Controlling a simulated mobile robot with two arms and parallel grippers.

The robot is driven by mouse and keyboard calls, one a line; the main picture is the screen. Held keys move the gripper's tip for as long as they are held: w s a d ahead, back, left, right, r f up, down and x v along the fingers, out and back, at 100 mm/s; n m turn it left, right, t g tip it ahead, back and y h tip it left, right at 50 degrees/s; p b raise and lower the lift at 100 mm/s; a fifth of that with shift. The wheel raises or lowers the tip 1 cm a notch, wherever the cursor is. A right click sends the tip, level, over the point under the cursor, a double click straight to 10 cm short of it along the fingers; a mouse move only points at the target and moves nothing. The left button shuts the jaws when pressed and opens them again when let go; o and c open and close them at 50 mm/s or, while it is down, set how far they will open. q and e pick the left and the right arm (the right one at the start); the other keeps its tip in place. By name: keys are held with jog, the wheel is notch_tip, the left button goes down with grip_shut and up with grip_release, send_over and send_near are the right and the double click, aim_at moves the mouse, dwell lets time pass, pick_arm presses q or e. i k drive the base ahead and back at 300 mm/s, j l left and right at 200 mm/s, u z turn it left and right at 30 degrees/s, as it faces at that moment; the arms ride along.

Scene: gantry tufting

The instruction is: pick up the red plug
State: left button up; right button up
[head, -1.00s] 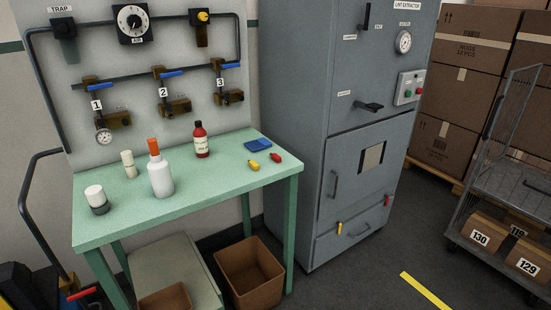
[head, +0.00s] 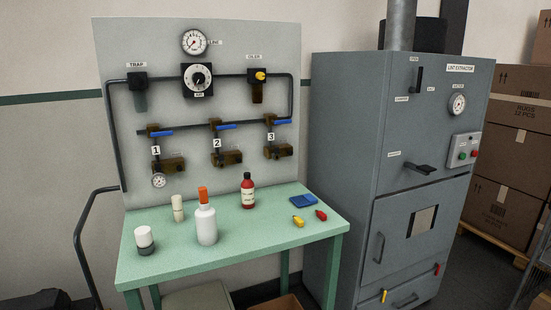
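The small red plug (head: 321,215) lies on the right part of the green table (head: 262,256), near its right edge. A similar yellow plug (head: 298,221) lies just to its left, apart from it. A flat blue item (head: 303,201) lies behind the two plugs. Neither of my grippers shows in the head view.
On the table stand a white bottle with an orange cap (head: 206,222), a red bottle (head: 248,191), a cream cylinder (head: 178,208) and a white-and-grey jar (head: 144,240). A valve panel (head: 220,106) rises behind. The grey lint extractor (head: 345,130) stands right of the table.

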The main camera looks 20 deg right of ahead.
aim_at(322, 216)
jog(key=i+l, duration=0.35)
jog(key=l, duration=0.15)
jog(key=i+l, duration=0.35)
jog(key=l+z, duration=0.05)
jog(key=l, duration=0.05)
